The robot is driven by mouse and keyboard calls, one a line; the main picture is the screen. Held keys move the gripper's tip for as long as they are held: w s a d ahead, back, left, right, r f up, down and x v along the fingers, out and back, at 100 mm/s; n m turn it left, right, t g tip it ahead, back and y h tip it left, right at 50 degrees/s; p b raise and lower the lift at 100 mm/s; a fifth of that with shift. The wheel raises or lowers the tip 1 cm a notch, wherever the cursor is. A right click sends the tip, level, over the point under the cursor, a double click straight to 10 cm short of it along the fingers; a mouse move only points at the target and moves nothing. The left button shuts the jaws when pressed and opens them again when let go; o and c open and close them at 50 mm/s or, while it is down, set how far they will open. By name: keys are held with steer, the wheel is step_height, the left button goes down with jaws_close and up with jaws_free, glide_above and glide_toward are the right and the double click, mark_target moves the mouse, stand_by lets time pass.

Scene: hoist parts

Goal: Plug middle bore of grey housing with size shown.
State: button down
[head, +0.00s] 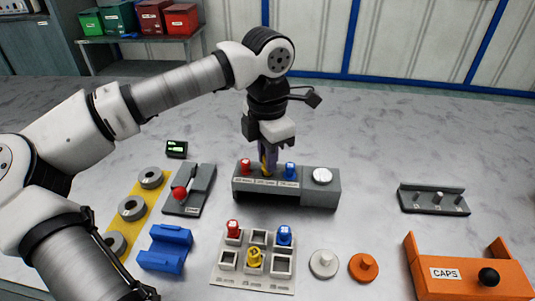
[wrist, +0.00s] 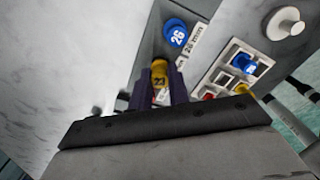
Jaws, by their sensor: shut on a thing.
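The grey housing (head: 318,200) stands mid-table, with labels along its front edge. A red plug (head: 245,165) sits at its left bore and a blue plug (head: 290,170) at its right bore. My gripper (head: 268,162) points down over the middle bore, shut on a yellow plug (head: 266,168). In the wrist view the yellow plug (wrist: 159,70) is between the fingers, its number partly visible; the blue plug (wrist: 175,33) reads 26. The fingers hide the middle bore, so I cannot tell how deep the plug is. A small display (head: 177,148) shows unreadable green text.
A pale tray (head: 225,279) in front holds red, blue and yellow plugs, with some empty cells. Grey and orange discs (head: 363,267), an orange CAPS box (head: 455,290), a blue block (head: 165,249) and a grey rail (head: 434,202) stand around.

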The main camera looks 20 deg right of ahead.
steer(key=shift+f+b, duration=0.85)
steer(key=shift+b, duration=0.25)
stand_by(3.1)
steer(key=c, duration=1.3)
jaws_free()
steer(key=shift+o, duration=0.2)
steer(key=shift+r, duration=0.15)
steer(key=shift+r+p, duration=2.4)
steer(key=shift+r, duration=1)
